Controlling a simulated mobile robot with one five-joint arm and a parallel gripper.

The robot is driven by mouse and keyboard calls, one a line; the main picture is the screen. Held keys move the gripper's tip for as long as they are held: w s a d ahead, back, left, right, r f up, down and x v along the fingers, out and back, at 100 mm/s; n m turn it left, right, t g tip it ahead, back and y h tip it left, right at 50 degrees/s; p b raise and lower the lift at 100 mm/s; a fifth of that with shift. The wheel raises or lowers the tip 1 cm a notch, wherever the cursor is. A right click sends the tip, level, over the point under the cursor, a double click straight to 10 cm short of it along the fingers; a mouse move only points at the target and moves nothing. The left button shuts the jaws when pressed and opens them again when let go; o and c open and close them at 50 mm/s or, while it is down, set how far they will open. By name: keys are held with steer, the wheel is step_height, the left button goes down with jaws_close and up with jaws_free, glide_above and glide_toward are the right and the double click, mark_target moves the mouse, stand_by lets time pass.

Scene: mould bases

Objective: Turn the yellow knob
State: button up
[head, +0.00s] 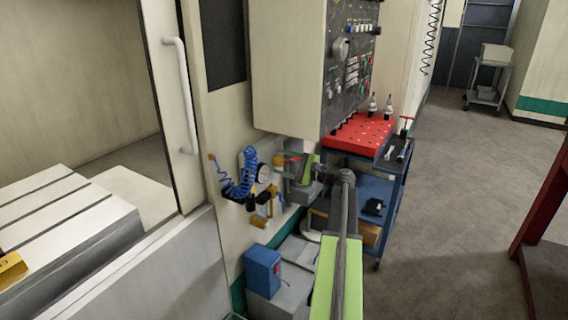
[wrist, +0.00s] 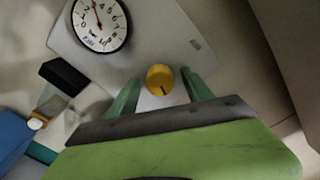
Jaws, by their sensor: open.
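The yellow knob (wrist: 160,78) is round with a dark pointer line, which points toward the bottom of the wrist view. It sits on a pale grey panel (wrist: 190,30), below and right of a round white gauge (wrist: 100,22). My gripper (wrist: 160,79) is open, with one green finger on each side of the knob and visible gaps between. How far the fingertips stand from the panel I cannot tell. In the head view, my gripper (head: 284,168) is at the panel beside the gauge (head: 264,174). There the knob cannot be made out behind my gripper.
A coiled blue hose (head: 238,178) hangs left of the gauge. A control box (head: 290,70) juts out above my arm. A blue cart (head: 375,185) with a red tray (head: 358,133) stands to the right. A blue box (head: 263,270) is below.

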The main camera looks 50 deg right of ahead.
steer(key=v, duration=1.7)
steer(key=shift+s, duration=0.25)
